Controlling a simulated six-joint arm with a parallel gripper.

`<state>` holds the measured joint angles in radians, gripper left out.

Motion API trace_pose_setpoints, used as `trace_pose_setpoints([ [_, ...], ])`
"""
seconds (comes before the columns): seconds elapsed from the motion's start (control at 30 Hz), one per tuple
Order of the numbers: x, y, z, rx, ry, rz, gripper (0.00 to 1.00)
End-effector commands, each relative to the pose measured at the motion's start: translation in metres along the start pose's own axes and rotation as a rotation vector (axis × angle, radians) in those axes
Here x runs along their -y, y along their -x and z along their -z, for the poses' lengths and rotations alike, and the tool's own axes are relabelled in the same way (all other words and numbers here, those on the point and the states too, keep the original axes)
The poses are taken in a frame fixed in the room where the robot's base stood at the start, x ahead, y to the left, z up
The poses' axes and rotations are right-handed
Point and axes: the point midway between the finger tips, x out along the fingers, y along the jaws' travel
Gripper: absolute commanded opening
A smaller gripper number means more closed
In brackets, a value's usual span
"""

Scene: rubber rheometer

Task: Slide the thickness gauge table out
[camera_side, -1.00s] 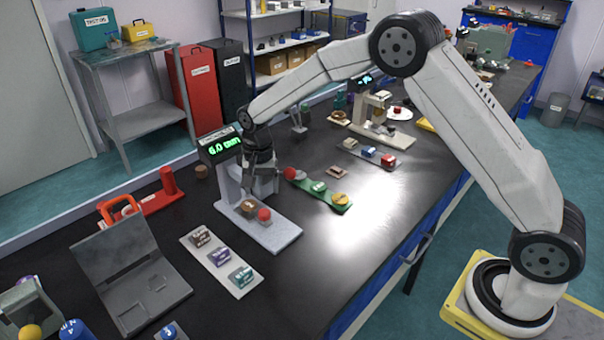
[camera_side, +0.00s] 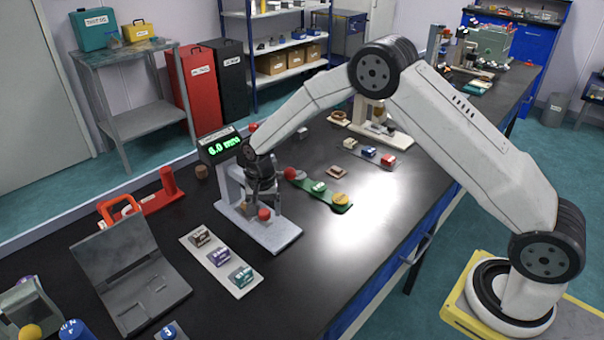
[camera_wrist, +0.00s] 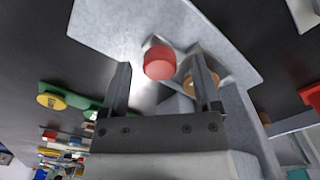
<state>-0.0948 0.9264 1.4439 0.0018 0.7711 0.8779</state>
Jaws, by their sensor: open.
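The thickness gauge (camera_side: 230,185) stands on the black bench with a green lit display (camera_side: 222,146). Its pale grey base plate (camera_side: 284,237) reaches toward the front right. A red knob (camera_side: 264,213) sits on the plate; in the wrist view the red knob (camera_wrist: 159,62) shows between and just beyond my fingertips. My gripper (camera_side: 262,200) points down over the plate, close to the knob. In the wrist view my gripper (camera_wrist: 161,72) is open, its two dark fingers apart on either side of the knob. A tan round piece (camera_wrist: 190,86) is partly hidden behind the right finger.
A white strip with several labelled blocks (camera_side: 221,266) lies to the front left. A green strip (camera_side: 322,196) with round pieces lies to the right. A grey hinged case (camera_side: 135,285) and a red fixture (camera_side: 160,200) stand at left. The bench front right is clear.

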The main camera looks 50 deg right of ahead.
Motion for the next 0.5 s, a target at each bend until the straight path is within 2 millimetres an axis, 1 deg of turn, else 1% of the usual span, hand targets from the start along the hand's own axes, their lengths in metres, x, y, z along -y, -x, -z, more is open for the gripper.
trace_pose_setpoints([
  [0.1, -0.0001, -0.0036, -0.0001, 0.0, 0.0, 0.0, 0.81],
  [0.33, 0.0, -0.0038, 0.0, 0.0, 0.0, 0.0, 0.81],
  [0.37, 0.0, -0.0038, 0.0, 0.0, 0.0, 0.0, 0.74],
  [0.4, 0.0, -0.0037, 0.0, 0.0, 0.0, 0.0, 0.62],
  [0.47, 0.0, -0.0036, 0.0, 0.0, 0.0, 0.0, 0.43],
  [0.5, 0.0, -0.0036, 0.0, 0.0, 0.0, 0.0, 0.3],
])
